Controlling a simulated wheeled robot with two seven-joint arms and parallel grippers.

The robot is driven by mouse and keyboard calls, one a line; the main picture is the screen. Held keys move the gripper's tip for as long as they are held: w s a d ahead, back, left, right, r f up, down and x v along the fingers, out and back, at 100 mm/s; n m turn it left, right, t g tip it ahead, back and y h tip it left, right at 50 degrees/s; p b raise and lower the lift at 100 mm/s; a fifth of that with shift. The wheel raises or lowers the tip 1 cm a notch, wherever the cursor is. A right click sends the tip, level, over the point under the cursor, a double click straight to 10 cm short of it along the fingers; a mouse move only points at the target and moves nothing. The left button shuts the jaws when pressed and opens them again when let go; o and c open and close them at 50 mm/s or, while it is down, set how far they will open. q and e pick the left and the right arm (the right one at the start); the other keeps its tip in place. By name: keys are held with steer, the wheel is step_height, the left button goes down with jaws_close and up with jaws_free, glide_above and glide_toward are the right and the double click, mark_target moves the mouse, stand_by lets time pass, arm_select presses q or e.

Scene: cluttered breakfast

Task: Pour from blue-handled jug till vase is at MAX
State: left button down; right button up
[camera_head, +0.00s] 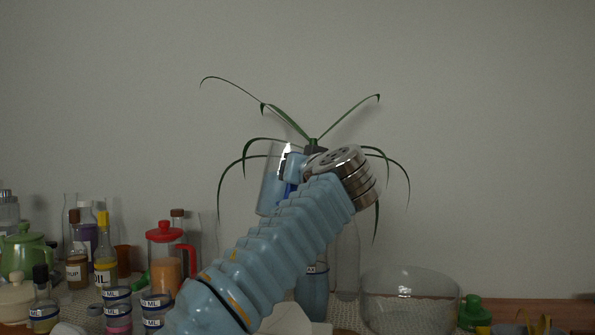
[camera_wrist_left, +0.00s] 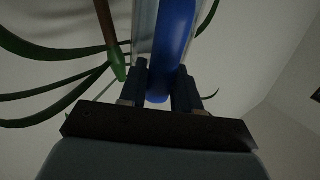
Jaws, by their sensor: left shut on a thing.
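My left gripper (camera_head: 296,170) is shut on the blue handle (camera_wrist_left: 172,40) of a clear jug (camera_head: 271,182). The handle sits between its two fingers in the left wrist view (camera_wrist_left: 161,88). The jug is held high above the table, left of the gripper, and leans slightly. The level inside it cannot be read. A blue-tinted vessel (camera_head: 312,292) with a dark label band stands below my forearm, which hides part of it. I cannot tell whether it is the vase, and no MAX mark is readable. My right gripper is not in view.
A plant (camera_head: 313,143) with long drooping leaves rises behind the gripper. A clear bottle (camera_head: 346,262) and a wide glass bowl (camera_head: 408,302) stand right of my arm. A red-lidded jar (camera_head: 165,262), an oil bottle (camera_head: 105,258) and labelled jars (camera_head: 117,312) crowd the left.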

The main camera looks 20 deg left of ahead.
arm_select(q)
steer(key=shift+s+a+f+m+b, duration=0.1)
steer(key=shift+f+m+b, duration=0.3)
steer(key=shift+f+b, duration=0.9)
steer(key=shift+s+a+f+m+b, duration=0.1)
steer(key=shift+f+m+b, duration=0.3)
steer(key=shift+f+b, duration=0.85)
steer(key=shift+s+a+f+m+b, duration=0.1)
steer(key=shift+f+m+b, duration=0.3)
steer(key=shift+f+b, duration=0.85)
steer(key=m, duration=0.2)
steer(key=f+m+p, duration=0.1)
steer(key=m, duration=0.3)
steer(key=shift+s+a+f+m, duration=0.2)
steer(key=shift+a+m, duration=0.05)
steer(key=shift+m, duration=0.15)
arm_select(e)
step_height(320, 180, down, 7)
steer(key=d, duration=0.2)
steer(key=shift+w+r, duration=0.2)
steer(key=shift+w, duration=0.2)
arm_select(q)
steer(key=shift+t+p, duration=0.3)
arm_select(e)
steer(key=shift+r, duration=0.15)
